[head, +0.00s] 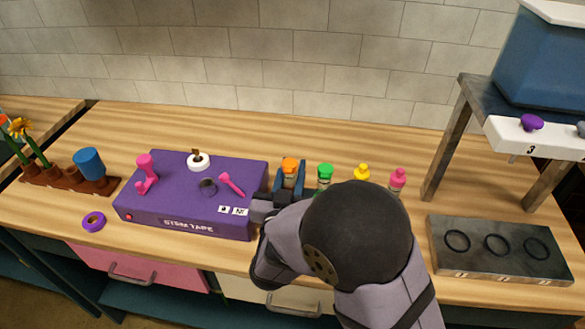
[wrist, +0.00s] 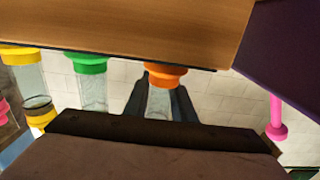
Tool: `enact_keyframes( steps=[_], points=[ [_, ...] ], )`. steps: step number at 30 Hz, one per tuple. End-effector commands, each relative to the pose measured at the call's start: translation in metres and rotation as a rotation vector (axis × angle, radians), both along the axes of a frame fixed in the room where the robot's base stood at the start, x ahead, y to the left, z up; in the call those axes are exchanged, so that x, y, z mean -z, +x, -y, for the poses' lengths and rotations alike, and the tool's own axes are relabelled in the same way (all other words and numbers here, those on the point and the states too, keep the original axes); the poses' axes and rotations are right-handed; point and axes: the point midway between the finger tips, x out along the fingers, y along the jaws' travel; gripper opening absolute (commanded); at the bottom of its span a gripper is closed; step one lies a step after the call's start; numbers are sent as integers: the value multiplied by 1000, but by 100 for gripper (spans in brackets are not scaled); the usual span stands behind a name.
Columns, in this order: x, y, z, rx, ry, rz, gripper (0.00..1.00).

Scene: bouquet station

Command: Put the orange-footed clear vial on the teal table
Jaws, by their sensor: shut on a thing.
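The orange-footed clear vial (head: 290,165) stands in a row on the wooden worktop, just right of the purple box. My gripper (head: 288,180) is shut on it, with dark fingers on both sides. In the wrist view the vial (wrist: 160,98) shows its orange foot and clear body between the fingertips (wrist: 165,100). The foot is close to the wood; I cannot tell whether it touches. Teal shows on the cabinet parts (head: 190,301) below the worktop; I cannot pick out a separate teal table. My arm hides part of the worktop.
A green vial (head: 325,171), a yellow one (head: 362,172) and a pink one (head: 398,178) stand to the right. The purple stem tape box (head: 180,205) is close on the left. A grey block (head: 500,252) with rings lies at right, below a stand (head: 452,135).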

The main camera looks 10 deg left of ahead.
Motion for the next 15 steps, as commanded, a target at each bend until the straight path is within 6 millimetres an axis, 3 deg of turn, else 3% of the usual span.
enact_keyframes(
  steps=[11,12,14,15],
  points=[
    [4,0,0,0,1,3,0],
    [4,0,0,0,0,1,28],
    [4,0,0,0,0,0,42],
    [4,0,0,0,0,0,42]
  ],
)
